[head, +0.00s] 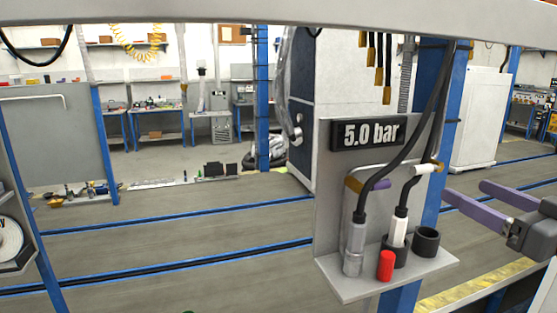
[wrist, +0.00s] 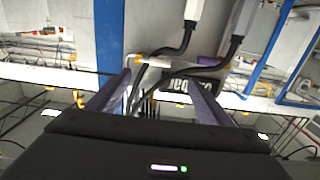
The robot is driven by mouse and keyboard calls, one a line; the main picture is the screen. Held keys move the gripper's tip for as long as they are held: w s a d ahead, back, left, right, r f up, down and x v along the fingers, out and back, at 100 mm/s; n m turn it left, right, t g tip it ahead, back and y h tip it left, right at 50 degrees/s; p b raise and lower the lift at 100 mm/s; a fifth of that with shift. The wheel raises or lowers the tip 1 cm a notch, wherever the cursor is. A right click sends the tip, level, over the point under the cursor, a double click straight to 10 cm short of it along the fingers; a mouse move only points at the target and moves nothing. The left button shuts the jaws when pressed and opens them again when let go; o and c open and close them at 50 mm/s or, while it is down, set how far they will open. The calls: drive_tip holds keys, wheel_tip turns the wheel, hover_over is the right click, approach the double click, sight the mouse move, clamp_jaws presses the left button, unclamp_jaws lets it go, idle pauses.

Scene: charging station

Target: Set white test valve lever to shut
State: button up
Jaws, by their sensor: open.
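The white test valve lever (head: 427,168) is a short white handle at the right of the grey panel (head: 332,220), below the 5.0 bar display (head: 367,134). It lies nearly level. In the wrist view, which shows the panel upside down, the white lever (wrist: 156,61) appears beyond my fingertips, between them. My gripper (head: 464,190) is open, with purple fingers pointing left, to the right of the panel and apart from the white lever. It also shows in the wrist view (wrist: 160,78), with nothing between its fingers.
Two black hoses (head: 418,110) hang across the panel, close to the levers. A grey connector (head: 354,250), a white connector (head: 398,228), a red cap (head: 386,266) and a black holder (head: 426,241) are on the shelf below. A blue post (head: 434,200) stands behind the panel.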

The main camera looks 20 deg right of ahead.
sight(426, 172)
drive_tip(key=shift+w+a, duration=0.2)
drive_tip(key=shift+w, duration=6.7)
drive_tip(key=c, duration=1.5)
